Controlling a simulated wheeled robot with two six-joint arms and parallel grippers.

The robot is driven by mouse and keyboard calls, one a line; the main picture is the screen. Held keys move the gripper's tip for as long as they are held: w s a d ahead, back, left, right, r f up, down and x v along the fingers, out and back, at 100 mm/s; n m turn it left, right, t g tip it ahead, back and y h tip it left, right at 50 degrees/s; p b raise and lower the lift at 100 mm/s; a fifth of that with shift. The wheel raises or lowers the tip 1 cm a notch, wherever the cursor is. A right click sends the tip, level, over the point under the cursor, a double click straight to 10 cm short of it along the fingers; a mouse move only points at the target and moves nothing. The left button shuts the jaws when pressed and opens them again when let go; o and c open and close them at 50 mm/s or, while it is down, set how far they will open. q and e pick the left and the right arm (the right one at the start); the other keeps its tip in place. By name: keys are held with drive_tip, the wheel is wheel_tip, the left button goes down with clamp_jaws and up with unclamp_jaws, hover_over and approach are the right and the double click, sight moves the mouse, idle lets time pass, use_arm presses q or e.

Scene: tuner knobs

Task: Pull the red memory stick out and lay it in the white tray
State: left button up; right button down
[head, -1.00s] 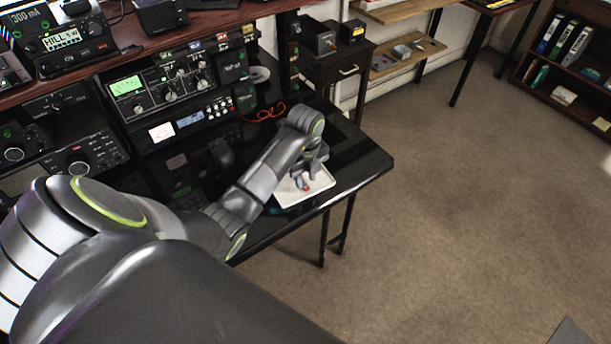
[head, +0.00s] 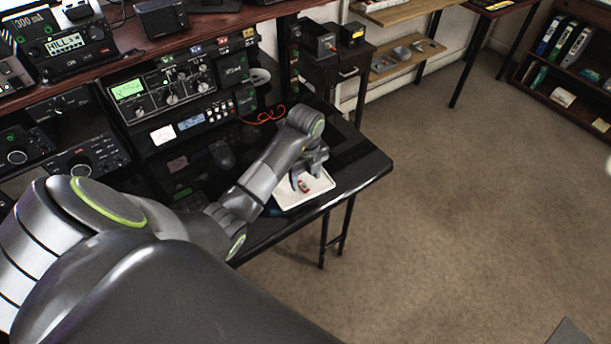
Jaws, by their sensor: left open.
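The red memory stick (head: 304,186) is a small red and pale piece lying in the white tray (head: 290,205). The tray sits on the black desk near its right end. My left gripper (head: 305,182) is over the tray with its fingers pointing down, open, one finger on each side of the stick. The stick looks apart from the fingers. The forearm and wrist cover the tray's back left part. My right gripper is out of the picture.
Radio gear (head: 165,90) with knobs and a lit green display stands along the back of the black desk (head: 352,172). A red cable (head: 262,117) lies behind my wrist. A dark mouse (head: 222,155) lies left of my forearm. Open carpet is to the right.

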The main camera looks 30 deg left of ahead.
use_arm(q)
wheel_tip(320, 180, up, 17)
drive_tip(key=p, duration=1.2)
drive_tip(key=shift+r, duration=0.15)
wheel_tip(320, 180, up, 7)
drive_tip(key=p, duration=0.7)
idle(0.6)
